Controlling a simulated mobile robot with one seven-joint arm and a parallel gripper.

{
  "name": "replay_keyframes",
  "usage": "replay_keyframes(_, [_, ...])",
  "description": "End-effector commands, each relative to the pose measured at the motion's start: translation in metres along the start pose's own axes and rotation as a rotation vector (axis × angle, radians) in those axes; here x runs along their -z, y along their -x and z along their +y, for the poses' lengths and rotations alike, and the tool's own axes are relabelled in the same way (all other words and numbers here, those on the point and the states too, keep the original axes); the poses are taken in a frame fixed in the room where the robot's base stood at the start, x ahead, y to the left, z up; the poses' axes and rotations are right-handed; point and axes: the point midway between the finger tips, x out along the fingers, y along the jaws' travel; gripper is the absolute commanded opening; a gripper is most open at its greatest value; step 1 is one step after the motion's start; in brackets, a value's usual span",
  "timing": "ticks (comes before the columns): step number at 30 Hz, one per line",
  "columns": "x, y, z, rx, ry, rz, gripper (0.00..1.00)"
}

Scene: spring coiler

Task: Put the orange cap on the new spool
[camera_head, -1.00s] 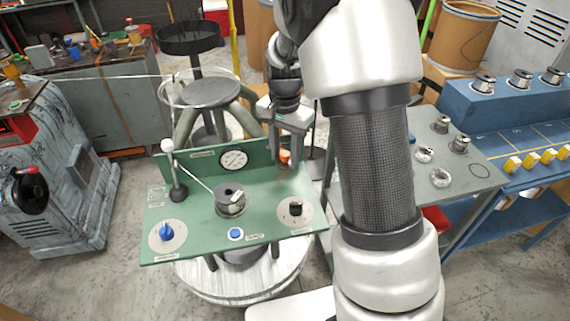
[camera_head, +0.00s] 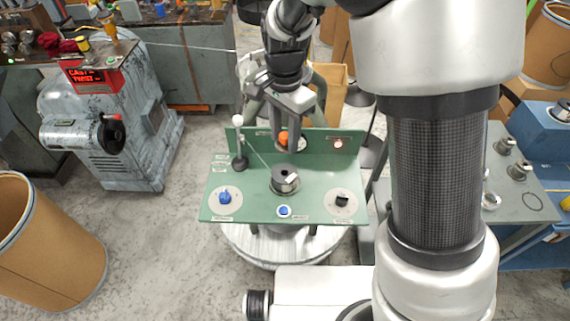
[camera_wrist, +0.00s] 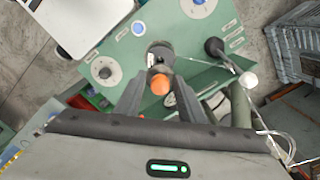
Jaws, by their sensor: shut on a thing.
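The orange cap (camera_head: 284,138) is between my gripper's fingers, above the back part of the green panel. It also shows in the wrist view (camera_wrist: 160,85), between the two fingertips. My gripper (camera_head: 287,140) points down and is shut on the cap. The spool (camera_head: 285,180) stands on the middle of the green panel, with a dark top and a pale tag on it. In the wrist view the spool (camera_wrist: 158,50) lies just beyond the cap, and the cap hides part of it. The cap is held apart from the spool, toward the panel's back wall.
The green panel (camera_head: 250,205) carries a blue knob (camera_head: 225,197), a blue button (camera_head: 284,211) and a black knob (camera_head: 342,200). A white-balled lever (camera_head: 238,140) stands at its left, with a thin wire running near the spool. A grey table (camera_head: 520,195) with spools is at right.

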Motion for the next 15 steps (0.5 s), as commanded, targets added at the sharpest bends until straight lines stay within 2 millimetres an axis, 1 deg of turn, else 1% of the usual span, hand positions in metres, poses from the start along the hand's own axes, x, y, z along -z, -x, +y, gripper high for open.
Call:
replay_keyframes(3, [-0.002, -0.025, 0.001, -0.006, -0.001, -0.001, 0.09])
replay_keyframes(6, [-0.001, -0.043, 0.001, -0.005, 0.0, -0.001, 0.09])
replay_keyframes(9, [-0.001, -0.053, 0.0, -0.002, -0.001, -0.001, 0.09])
replay_keyframes(13, [-0.001, -0.062, 0.0, -0.002, 0.0, 0.0, 0.09])
replay_keyframes(15, [-0.001, -0.07, 0.001, -0.004, 0.0, -0.001, 0.09])
